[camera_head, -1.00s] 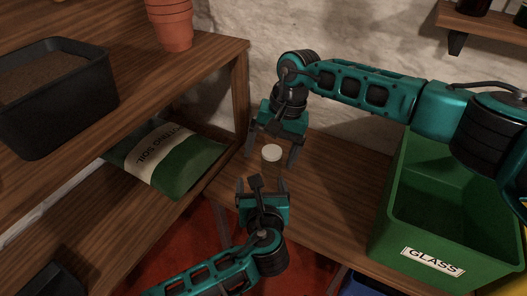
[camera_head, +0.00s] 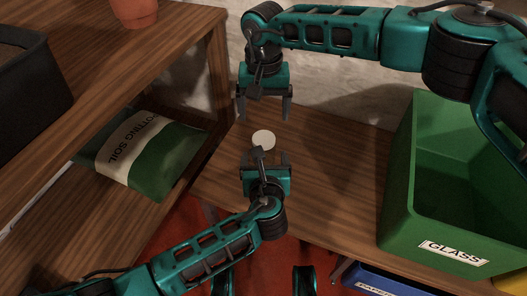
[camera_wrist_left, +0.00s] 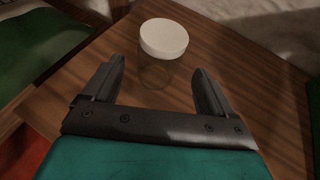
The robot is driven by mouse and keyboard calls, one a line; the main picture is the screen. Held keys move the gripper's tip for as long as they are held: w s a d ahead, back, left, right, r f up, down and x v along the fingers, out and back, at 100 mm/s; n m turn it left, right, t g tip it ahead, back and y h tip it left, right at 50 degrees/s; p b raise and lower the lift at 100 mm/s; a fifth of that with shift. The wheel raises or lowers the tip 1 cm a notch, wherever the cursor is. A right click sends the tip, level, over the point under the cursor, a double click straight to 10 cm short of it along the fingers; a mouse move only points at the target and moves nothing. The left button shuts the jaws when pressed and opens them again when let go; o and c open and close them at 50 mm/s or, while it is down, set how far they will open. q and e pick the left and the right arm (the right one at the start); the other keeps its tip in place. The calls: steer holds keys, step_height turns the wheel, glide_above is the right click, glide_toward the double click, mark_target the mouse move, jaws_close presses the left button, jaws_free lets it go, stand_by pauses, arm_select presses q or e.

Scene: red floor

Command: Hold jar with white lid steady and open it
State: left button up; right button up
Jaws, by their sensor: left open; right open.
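The jar with the white lid (camera_head: 263,139) stands upright on the wooden table. In the left wrist view its white lid (camera_wrist_left: 164,38) sits on a clear glass body (camera_wrist_left: 157,72). My left gripper (camera_head: 265,157) is open, just in front of the jar; in the left wrist view its fingers (camera_wrist_left: 160,85) are spread, with the lower part of the jar around the gap between them. The fingers do not visibly press on the glass. My right gripper (camera_head: 263,115) is open and empty, behind and above the jar, fingers pointing down.
A green bin (camera_head: 397,190) labelled GLASS stands on the right of the table. A blue bin (camera_head: 375,283) labelled PAPER is below. A potting soil bag (camera_head: 150,160) lies on the left shelf. The table between jar and green bin is clear.

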arm_select(q)
steer(key=x, duration=0.6)
steer(key=shift+w+f, duration=0.15)
steer(key=shift+w, duration=0.15)
steer(key=shift+c, duration=0.4)
